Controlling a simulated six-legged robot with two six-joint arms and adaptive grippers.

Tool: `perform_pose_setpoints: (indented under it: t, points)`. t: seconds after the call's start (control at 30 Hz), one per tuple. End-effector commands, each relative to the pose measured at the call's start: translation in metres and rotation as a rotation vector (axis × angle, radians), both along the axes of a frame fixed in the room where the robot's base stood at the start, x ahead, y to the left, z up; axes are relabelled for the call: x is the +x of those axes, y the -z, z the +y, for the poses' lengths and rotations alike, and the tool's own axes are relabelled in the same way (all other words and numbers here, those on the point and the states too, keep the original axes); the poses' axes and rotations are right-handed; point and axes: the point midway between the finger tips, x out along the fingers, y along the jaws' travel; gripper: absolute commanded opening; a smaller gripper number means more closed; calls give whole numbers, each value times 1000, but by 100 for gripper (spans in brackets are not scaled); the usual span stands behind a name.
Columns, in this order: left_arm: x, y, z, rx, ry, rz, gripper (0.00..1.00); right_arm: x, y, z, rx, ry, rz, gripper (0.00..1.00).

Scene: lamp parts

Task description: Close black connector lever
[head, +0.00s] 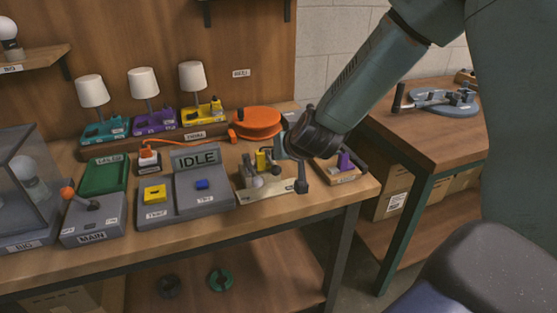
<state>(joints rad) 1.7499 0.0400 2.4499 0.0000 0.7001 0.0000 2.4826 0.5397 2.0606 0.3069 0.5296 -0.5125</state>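My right gripper (296,166) is dark and comes in on its arm from the upper right. It is over the right part of the workbench, beside a metal fixture (267,192) with small yellow and grey parts. One dark finger points down at the fixture's right end. The gripper's opening is too small and overlapped to judge. I cannot make out a black connector lever for certain; the gripper covers part of this area. A small tray (344,178) with a purple part (345,160) and dark pieces lies just right of the gripper. My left gripper is not in view.
An orange cable reel (258,122) stands behind the fixture. A grey test box (205,185) with an IDLE display and a MAIN switch box (92,220) are to the left. Several lamps (143,84) line the back. A second table (440,135) is at right.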

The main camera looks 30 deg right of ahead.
Motion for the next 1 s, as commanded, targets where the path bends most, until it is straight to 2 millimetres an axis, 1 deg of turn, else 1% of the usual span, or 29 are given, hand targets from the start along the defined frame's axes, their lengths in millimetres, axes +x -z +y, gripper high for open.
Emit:
perform_pose_setpoints:
  t: [0.03, 0.23, 0.6, 1.0]
  points:
    - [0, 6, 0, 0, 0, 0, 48, -1, 4, 0, -2, 1, -13, 0]
    - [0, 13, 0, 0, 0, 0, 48, -2, 7, 0, -8, 1, -36, 0]
    - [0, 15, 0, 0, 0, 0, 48, -4, 13, 1, -8, 0, -33, 0]
    - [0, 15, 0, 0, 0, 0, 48, -5, 16, 1, -7, 0, -32, 0]
